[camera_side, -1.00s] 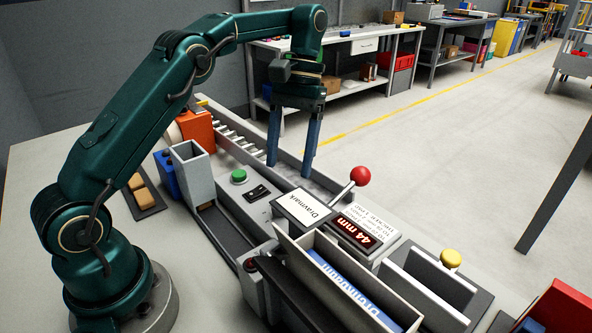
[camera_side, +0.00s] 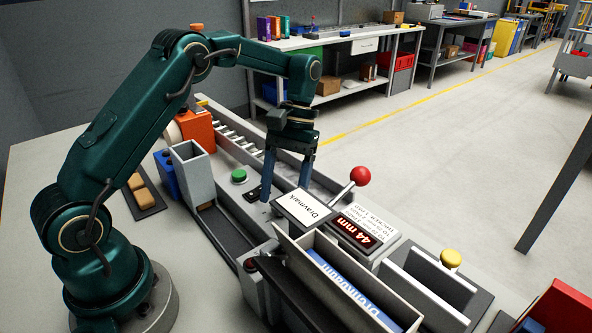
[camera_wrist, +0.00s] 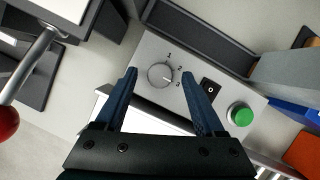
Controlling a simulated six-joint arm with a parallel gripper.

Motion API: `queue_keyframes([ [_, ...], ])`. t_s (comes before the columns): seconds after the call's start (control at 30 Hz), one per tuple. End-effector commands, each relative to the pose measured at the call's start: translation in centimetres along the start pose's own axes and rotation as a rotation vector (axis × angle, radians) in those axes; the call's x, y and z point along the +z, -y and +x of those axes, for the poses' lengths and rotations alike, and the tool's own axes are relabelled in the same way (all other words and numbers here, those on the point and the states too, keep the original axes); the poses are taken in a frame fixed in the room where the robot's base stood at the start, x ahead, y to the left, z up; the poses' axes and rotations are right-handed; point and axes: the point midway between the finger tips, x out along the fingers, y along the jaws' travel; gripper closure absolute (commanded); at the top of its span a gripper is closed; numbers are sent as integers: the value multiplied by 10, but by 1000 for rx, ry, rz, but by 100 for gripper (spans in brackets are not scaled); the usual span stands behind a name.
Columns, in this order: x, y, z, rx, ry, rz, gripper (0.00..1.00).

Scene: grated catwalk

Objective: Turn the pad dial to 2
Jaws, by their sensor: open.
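The pad dial (camera_wrist: 160,75) is a round grey knob on a light grey panel (camera_wrist: 150,50), with the marks 1, 2 and 3 at its right side. Its pointer line is small and seems to lie toward the 3. My gripper (camera_wrist: 160,72) is open, with one blue finger on each side of the dial in the wrist view. I cannot tell whether the fingertips are down at the dial's height. In the side view my gripper (camera_side: 284,193) points down over the panel behind the Dravmark plate (camera_side: 303,209), and the dial is hidden there.
A black rocker switch (camera_wrist: 210,88) and a green button (camera_wrist: 241,115) sit right of the dial in the wrist view.

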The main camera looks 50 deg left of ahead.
Motion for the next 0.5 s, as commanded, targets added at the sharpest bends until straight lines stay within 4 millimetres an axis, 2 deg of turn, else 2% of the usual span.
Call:
queue_keyframes([
  [0.33, 0, 0, 2, 0, -1, 1, 29],
  [0.47, 0, 0, 2, 0, -1, 0, 79],
  [0.5, 0, 0, 2, 0, -1, 0, 94],
])
